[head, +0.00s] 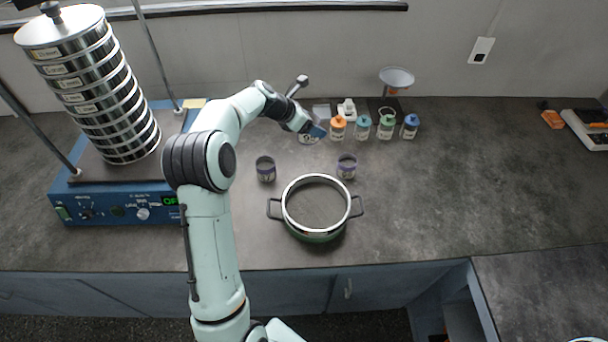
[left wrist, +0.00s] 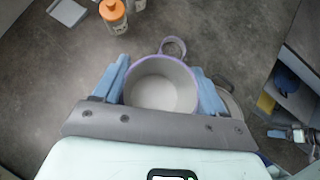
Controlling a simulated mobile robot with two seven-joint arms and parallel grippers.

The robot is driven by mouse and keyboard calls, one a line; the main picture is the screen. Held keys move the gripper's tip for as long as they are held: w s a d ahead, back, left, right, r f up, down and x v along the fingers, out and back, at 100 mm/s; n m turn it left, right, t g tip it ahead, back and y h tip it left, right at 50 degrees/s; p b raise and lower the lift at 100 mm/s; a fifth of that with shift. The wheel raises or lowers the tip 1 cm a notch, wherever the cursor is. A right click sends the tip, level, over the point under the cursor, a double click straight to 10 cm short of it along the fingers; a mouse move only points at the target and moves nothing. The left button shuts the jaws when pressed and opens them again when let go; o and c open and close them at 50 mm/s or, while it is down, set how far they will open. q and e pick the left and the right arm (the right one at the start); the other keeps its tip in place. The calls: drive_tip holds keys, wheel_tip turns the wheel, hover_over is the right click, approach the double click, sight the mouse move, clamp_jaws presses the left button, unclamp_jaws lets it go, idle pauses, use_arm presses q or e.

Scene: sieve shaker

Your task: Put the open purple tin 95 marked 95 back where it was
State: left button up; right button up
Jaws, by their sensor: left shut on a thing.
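My left gripper (head: 312,133) is shut on an open tin with a purple rim (left wrist: 161,85). In the left wrist view the tin sits between the blue fingers (left wrist: 160,90); its inside looks pale, and a purple ring shows at its far edge. In the head view the gripper hides most of this tin (head: 308,140), near the back of the counter, left of the orange-capped bottle. I cannot read a 95 on it. My right gripper is not in view.
A green-based sieve pan with two handles (head: 315,236) stands in front. Several capped bottles, including an orange-capped one (head: 338,127), line the back. The sieve shaker (head: 110,205) with its stack is at left. The counter to the right (head: 470,180) is clear.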

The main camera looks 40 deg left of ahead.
use_arm(q)
drive_tip(key=shift+w+a+r+m, duration=0.15)
drive_tip(key=shift+a+m, duration=0.15)
drive_tip(key=shift+a, duration=0.5)
drive_tip(key=shift+a+f, duration=0.1)
drive_tip(key=shift+f, duration=0.3)
drive_tip(key=shift+f+b, duration=1.35)
drive_tip(key=shift+f, duration=8.2)
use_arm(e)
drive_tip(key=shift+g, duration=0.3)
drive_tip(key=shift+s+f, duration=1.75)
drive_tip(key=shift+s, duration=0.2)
use_arm(q)
drive_tip(key=shift+f, duration=0.1)
drive_tip(key=o, duration=1.1)
drive_tip(key=shift+f, duration=0.1)
